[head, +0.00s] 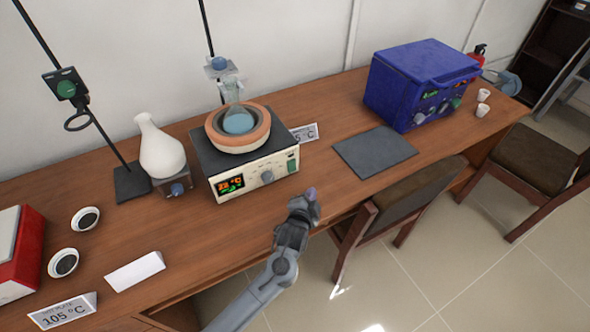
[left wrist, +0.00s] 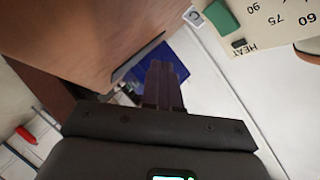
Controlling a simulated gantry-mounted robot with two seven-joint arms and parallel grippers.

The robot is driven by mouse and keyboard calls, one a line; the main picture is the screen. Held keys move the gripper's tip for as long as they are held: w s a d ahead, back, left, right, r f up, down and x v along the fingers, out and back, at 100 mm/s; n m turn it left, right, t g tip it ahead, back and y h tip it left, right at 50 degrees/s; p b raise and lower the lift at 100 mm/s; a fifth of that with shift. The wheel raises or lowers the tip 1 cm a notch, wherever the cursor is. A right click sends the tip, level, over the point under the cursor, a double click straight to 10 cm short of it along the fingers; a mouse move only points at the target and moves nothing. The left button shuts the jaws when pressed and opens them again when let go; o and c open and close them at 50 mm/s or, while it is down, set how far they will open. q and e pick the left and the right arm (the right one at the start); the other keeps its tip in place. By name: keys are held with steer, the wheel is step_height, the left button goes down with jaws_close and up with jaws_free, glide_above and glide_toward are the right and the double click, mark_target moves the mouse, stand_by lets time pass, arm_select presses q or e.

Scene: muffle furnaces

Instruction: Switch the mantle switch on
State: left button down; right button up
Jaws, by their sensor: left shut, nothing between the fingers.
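The heating mantle (head: 200,148) stands on the wooden bench. Its front has a lit display (head: 230,185), a knob (head: 267,177) and a green switch (head: 292,166) at the right end. A flask of blue liquid (head: 238,122) sits in its round top. My left gripper (head: 312,193) is in front of the mantle, to the right of and below the switch in the head view, apart from it. In the left wrist view its fingers (left wrist: 164,82) are shut with nothing between them, and the green switch (left wrist: 223,18) shows near the top. The switch's position cannot be told.
A blue furnace (head: 400,90) and a dark mat (head: 374,152) are to the right. A white flask (head: 160,150) and a stand (head: 130,183) are on the left. A card (head: 306,131) stands behind the mantle. Chairs (head: 400,205) are at the bench's front edge.

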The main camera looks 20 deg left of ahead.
mark_target(292, 166)
arm_select(q)
steer(key=shift+w+a+f+b, duration=0.2)
steer(key=shift+w+a+b, duration=0.15)
steer(key=shift+b, duration=0.2)
steer(key=w+a+b, duration=0.2)
steer(key=a, duration=0.1)
steer(key=w+a+b, duration=0.1)
steer(key=shift+w+a+f+b, duration=0.2)
steer(key=shift+w+a+b, duration=0.1)
steer(key=shift+b, duration=0.1)
steer(key=shift+w+a+f, duration=0.15)
steer(key=shift+w+a, duration=0.4)
steer(key=shift+a, duration=0.2)
steer(key=shift+w+a, duration=0.15)
steer(key=shift+a, duration=0.05)
stand_by(1.1)
steer(key=shift+a, duration=0.1)
steer(key=shift+w, duration=0.15)
steer(key=shift+w+a, duration=0.2)
steer(key=shift+a, duration=0.1)
stand_by(0.8)
